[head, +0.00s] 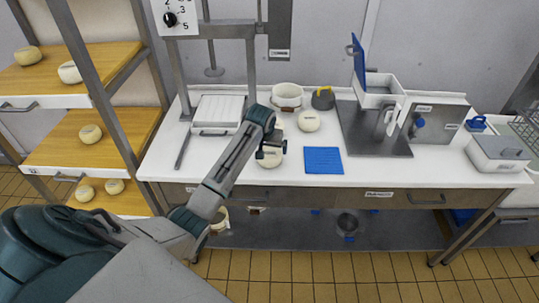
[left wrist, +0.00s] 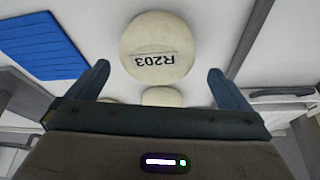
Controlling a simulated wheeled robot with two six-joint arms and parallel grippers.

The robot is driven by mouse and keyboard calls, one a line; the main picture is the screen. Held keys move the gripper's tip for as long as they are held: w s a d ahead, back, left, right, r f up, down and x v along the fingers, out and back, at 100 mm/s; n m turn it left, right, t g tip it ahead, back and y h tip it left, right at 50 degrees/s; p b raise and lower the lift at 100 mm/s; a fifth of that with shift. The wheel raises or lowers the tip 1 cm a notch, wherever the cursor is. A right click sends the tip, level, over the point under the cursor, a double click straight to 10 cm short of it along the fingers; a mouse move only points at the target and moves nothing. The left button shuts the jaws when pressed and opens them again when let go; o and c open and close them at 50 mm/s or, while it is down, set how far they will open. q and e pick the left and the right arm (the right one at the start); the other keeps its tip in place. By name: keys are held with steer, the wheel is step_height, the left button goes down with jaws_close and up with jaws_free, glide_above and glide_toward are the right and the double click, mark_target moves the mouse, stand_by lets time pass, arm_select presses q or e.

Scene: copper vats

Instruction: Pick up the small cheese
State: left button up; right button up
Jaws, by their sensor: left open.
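A round cream cheese (head: 268,161) sits on the white worktop near its front edge, just below my left gripper (head: 271,149). In the left wrist view this cheese (left wrist: 157,42) bears the label "R203" and lies ahead of the open, empty fingers (left wrist: 158,72). A second cheese (left wrist: 163,97) shows between the fingers, partly hidden by the palm and the first cheese. Another cheese (head: 308,121) stands farther back to the right. I cannot tell which is the small cheese. My right gripper is not in view.
A blue mat (head: 323,160) lies right of the cheeses. A white pot (head: 287,96) and a dark yellow-marked item (head: 323,98) stand behind. A press with a white tray (head: 218,112) is at left. Wooden shelves (head: 85,140) with several cheeses stand farther left.

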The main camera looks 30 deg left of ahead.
mark_target(269, 152)
arm_select(q)
steer(key=x, duration=0.1)
steer(key=p+x, duration=0.2)
steer(key=shift+w+d+f, duration=0.1)
steer(key=shift+d+f, duration=0.05)
steer(key=shift+f, duration=0.25)
steer(key=shift+x, duration=0.75)
steer(key=shift+c, duration=0.4)
steer(key=c, duration=1.1)
